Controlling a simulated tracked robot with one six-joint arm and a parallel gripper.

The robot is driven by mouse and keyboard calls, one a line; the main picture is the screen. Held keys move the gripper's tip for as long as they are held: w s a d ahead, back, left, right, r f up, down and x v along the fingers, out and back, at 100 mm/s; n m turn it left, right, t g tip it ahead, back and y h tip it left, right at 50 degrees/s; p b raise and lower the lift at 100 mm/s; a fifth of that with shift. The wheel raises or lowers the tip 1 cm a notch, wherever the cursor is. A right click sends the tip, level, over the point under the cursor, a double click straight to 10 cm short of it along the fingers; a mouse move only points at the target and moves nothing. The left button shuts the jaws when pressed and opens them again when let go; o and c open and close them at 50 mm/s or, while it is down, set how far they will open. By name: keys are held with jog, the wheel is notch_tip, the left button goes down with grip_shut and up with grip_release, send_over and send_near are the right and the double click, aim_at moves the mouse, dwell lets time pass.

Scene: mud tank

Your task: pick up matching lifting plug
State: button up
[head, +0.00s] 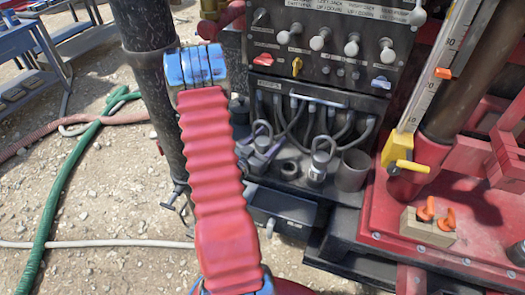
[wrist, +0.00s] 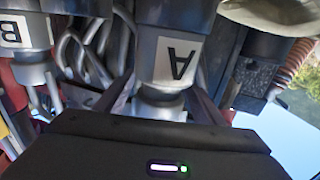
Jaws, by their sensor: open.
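In the wrist view, which appears upside down, a grey metal cylinder marked A (wrist: 178,62) stands in the centre, with its label inverted. Its narrower, shiny end (wrist: 160,106) lies between the two dark fingers of my gripper (wrist: 163,92). My gripper is open; I cannot tell whether a finger touches. A second cylinder marked B (wrist: 22,35) is at the left edge, outside the fingers. In the head view, a ringed metal plug (head: 317,165) and another ringed piece (head: 262,142) stand on the rig; no letters are readable.
A control panel (head: 335,45) with several levers is above the plugs. An open dark cup (head: 352,170) is at their right. A black post (head: 150,80) rises left of my arm. Grey hoses (wrist: 95,50) pass close to the fingers. Gravel ground is at left.

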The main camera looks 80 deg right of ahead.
jog(key=shift+c, duration=0.5)
jog(key=shift+r, duration=0.1)
grip_shut()
dwell(0.5)
